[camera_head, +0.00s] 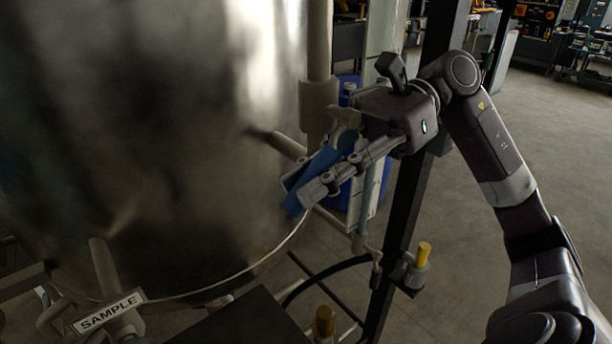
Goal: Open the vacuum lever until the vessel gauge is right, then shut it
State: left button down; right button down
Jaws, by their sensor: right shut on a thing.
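A blue lever handle (322,160) stands at the right side of the large steel vessel (150,130), near a short pipe stub (288,145). I take it to be the vacuum lever, but no label on it is readable. My right gripper (326,172) reaches in from the right and is shut on this blue handle, with the near finger across its lower part. The handle is tilted, and the gripper hides part of it. No dial of a vessel gauge can be made out. My left gripper is not in view.
A vertical pipe (319,60) and a dark post (405,210) stand close to my right gripper. Yellow-topped fittings (424,255) are below. A SAMPLE tag (109,311) hangs at lower left. Open floor (540,130) lies to the right.

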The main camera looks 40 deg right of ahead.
jog(key=shift+d+f+h, duration=0.2)
jog(key=shift+d+h, duration=0.05)
jog(key=shift+h, duration=0.15)
jog(key=c, duration=1.7)
grip_release()
jog(key=shift+c, duration=0.2)
jog(key=v, duration=1.2)
